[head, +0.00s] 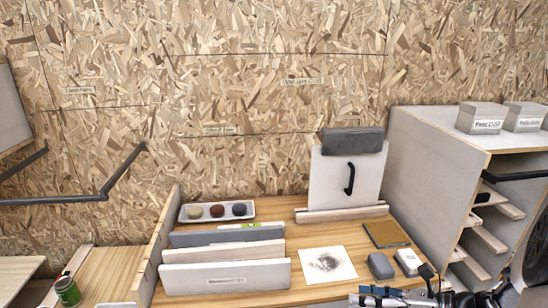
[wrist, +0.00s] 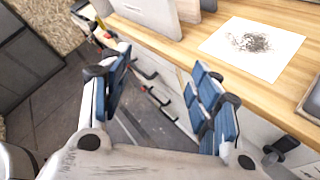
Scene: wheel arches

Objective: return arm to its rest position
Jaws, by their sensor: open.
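My gripper (wrist: 160,88) is open in the wrist view. Its two blue-padded fingers stand wide apart with nothing between them, and grey floor shows below. In the head view my gripper (head: 388,296) is at the bottom right, low by the front edge of the wooden bench (head: 225,298), and partly cut off by the picture's lower edge. The bench also shows at the top right of the wrist view (wrist: 228,62). Most of my arm is out of view.
On the bench are a paper with a dark smudge (head: 327,265), upright panels (head: 225,277), a tray with three balls (head: 217,211), a grey block (head: 380,266) and a white block (head: 408,262). A shelf unit (head: 432,165) stands right. A green can (head: 67,291) is at left.

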